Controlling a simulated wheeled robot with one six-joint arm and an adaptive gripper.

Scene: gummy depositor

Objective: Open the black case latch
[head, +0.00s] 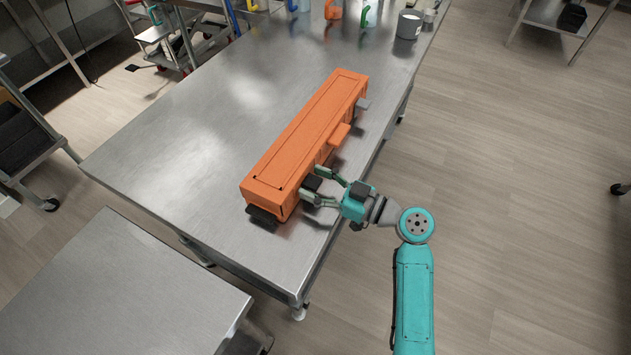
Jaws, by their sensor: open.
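A long orange case (305,135) lies shut on the metal table. A small black latch (311,182) sticks out from its right side near the near end. An orange handle (341,133) is midway along that side, and a grey latch (362,104) is near the far end. My gripper (313,186) is open, with one finger on each side of the black latch. I cannot tell whether the fingers touch it. The latch is partly hidden by the fingers.
The metal table (190,125) is clear around the case. A black part (262,216) juts from the case's near end. Colored-handled jugs (333,10) and a grey pot (409,24) stand at the table's far end. Another metal table (120,290) is at lower left.

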